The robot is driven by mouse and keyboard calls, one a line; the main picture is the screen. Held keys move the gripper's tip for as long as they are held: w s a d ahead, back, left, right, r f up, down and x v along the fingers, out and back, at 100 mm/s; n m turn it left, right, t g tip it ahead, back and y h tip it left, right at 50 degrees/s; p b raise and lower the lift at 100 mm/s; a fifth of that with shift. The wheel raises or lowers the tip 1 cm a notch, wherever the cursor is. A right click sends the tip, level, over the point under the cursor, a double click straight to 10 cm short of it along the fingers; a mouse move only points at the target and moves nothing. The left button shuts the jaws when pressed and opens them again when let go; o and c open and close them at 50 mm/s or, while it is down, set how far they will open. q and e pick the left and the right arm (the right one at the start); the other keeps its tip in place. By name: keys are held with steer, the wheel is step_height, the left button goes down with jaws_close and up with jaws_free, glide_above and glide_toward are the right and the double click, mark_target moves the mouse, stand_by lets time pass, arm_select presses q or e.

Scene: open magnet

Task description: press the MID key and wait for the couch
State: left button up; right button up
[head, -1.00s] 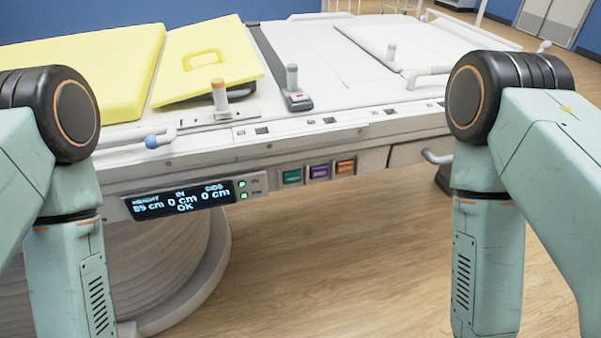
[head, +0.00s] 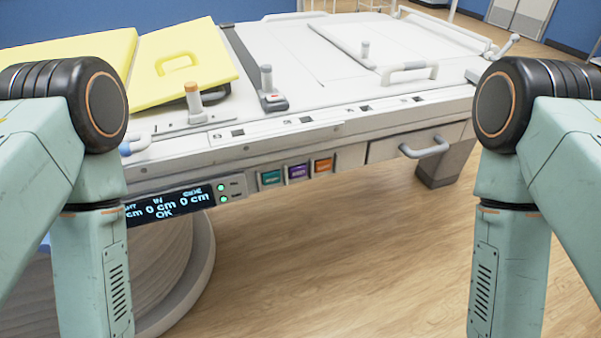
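The couch (head: 300,95) is a long white bed with a control strip on its near side. Three keys sit there in a row: a teal key (head: 271,177), a purple key (head: 298,172) and an orange key (head: 323,165). Their labels are too small to read, so I cannot tell which is MID. Left of them is a dark display (head: 170,205) showing "0 cm", "0 cm" and "OK"; my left arm hides its left end. Two green lights (head: 222,193) glow beside it. Both my arms frame the view, but neither gripper shows.
Yellow pads (head: 185,65) lie on the couch's left part, near an upright orange-topped post (head: 194,103) and a grey lever (head: 267,82). A drawer handle (head: 425,147) juts out at right. A round pedestal (head: 190,270) stands below. Wooden floor (head: 350,265) in front is clear.

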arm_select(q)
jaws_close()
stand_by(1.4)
